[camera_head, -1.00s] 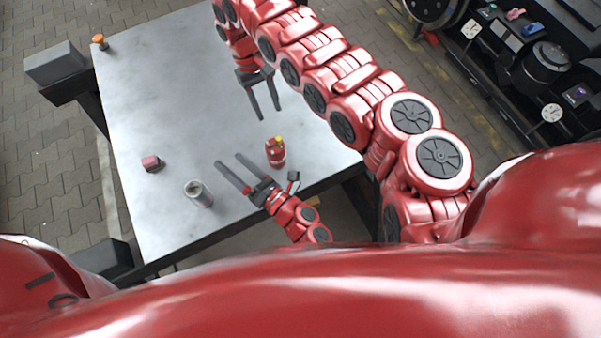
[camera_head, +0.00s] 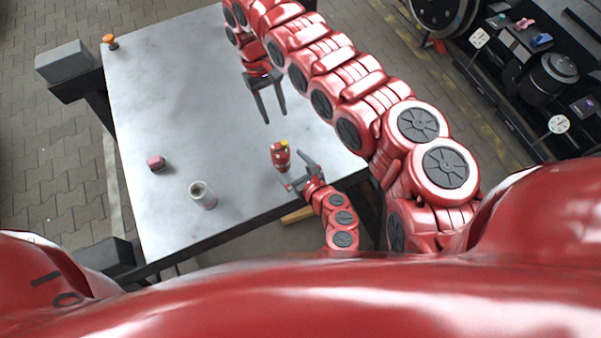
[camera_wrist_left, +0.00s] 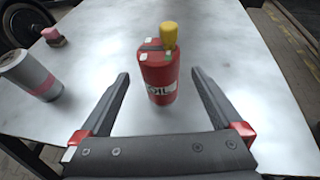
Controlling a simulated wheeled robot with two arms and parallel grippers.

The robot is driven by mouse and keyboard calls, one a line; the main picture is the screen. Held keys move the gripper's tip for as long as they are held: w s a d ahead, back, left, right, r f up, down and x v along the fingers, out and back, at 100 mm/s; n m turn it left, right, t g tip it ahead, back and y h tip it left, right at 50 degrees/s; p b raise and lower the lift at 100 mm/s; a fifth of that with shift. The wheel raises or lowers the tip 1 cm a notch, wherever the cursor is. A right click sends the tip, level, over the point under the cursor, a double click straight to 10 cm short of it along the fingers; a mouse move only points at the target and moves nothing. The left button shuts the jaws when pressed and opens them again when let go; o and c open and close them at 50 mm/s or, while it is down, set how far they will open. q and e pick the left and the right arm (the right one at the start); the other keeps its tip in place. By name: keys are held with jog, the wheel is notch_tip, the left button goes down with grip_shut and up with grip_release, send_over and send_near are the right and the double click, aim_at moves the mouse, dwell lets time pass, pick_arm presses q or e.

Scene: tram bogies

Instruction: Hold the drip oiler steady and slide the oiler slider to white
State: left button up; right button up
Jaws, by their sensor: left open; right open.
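The drip oiler (camera_head: 279,156) is a small red can standing upright near the table's front right edge. In the left wrist view the oiler (camera_wrist_left: 158,84) carries a yellow knob, the oiler slider (camera_wrist_left: 169,36), at the right of its top. Small pale marks show at the left of the top. My left gripper (camera_head: 295,170) is open, with its fingers pointing at the oiler. In its wrist view the oiler stands centred between the fingertips, with gaps on both sides. My right gripper (camera_head: 275,113) is open and empty above the table, behind the oiler.
A grey can with a pink band (camera_head: 203,195) and a pink block (camera_head: 156,162) stand on the grey table (camera_head: 180,90) to the left. An orange object (camera_head: 110,42) sits at the far left corner. The table's middle is clear.

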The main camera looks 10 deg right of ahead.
pick_arm(q)
jog(key=x, duration=0.7)
jog(key=shift+w+f, duration=0.1)
jog(key=shift+w, duration=0.15)
jog(key=shift+w+a+f, duration=0.25)
jog(key=shift+w+a, duration=0.05)
